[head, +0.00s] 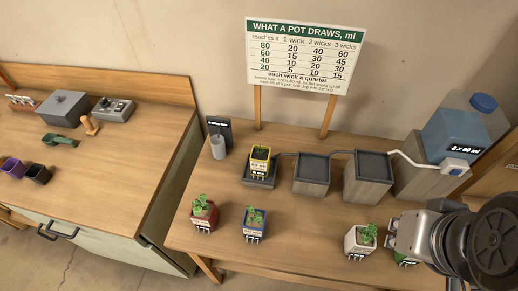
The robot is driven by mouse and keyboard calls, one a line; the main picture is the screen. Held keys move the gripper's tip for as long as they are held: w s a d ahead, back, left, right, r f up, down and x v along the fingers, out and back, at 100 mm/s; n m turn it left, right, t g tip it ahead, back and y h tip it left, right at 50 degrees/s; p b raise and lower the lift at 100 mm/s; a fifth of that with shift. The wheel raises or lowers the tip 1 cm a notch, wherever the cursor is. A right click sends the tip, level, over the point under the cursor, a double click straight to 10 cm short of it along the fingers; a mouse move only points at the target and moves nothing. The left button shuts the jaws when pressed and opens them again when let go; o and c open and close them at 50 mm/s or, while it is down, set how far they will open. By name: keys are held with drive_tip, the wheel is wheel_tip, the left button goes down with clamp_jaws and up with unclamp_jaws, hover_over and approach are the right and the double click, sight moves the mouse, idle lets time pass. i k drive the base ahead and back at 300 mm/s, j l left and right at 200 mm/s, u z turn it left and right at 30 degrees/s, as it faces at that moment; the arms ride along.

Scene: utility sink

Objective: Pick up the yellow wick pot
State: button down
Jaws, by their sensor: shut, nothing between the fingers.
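The yellow wick pot (260,166) holds a small green plant and has a white label on its front. It stands upright on a low dark grey tray (259,182) towards the back of the wooden table. My gripper (391,238) is at the lower right, beside the white pot, well to the right of the yellow pot and apart from it. It is shut with nothing in it, and my arm hides part of it.
A red pot (203,213), a blue pot (254,224) and a white pot (360,241) stand along the front.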

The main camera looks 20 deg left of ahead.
sight(260, 158)
drive_tip(key=u, duration=1.1)
drive_tip(key=i+j+u, duration=0.1)
drive_tip(key=j, duration=0.25)
drive_tip(key=i+j+u, duration=0.1)
drive_tip(key=j, duration=0.2)
drive_tip(key=i+j+u, duration=0.1)
drive_tip(key=i+j, duration=0.15)
drive_tip(key=j, duration=0.1)
